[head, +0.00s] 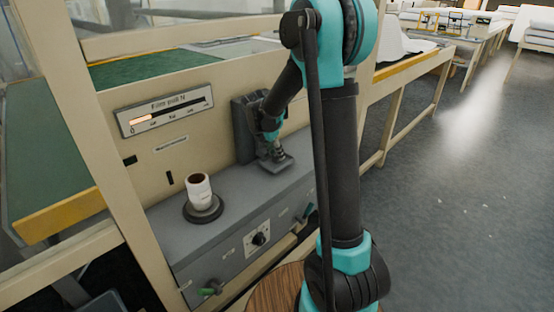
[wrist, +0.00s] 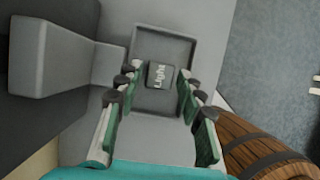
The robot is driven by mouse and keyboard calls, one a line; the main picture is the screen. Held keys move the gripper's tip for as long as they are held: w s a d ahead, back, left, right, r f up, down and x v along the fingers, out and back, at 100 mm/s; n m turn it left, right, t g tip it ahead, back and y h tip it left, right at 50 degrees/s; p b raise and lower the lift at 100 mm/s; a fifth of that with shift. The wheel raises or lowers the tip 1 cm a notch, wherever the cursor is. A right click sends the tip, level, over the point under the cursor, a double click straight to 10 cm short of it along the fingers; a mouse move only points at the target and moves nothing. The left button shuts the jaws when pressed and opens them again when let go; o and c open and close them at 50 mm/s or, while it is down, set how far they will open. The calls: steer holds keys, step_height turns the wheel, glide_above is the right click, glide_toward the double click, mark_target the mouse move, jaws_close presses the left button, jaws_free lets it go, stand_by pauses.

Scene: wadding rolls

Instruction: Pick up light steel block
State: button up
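The light steel block (wrist: 161,76) is a small dark grey cube with "Light" written on its top. It sits in a shallow square grey tray (wrist: 180,40) in the wrist view. My gripper (wrist: 157,88) is open, its green-lined fingers on either side of the block, with visible gaps between them and it. In the head view my gripper (head: 274,148) points down over the small tray (head: 277,164) at the back of the grey bench. The block cannot be made out there. I cannot tell how far the fingertips are above the tray floor.
A grey upright housing (head: 242,128) stands close behind my gripper. A white cup (head: 199,188) stands on a round dark base (head: 203,210) to the left. A wooden barrel (wrist: 262,148) is at lower right in the wrist view.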

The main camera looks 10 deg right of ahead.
steer(key=shift+x, duration=1.05)
jaws_close()
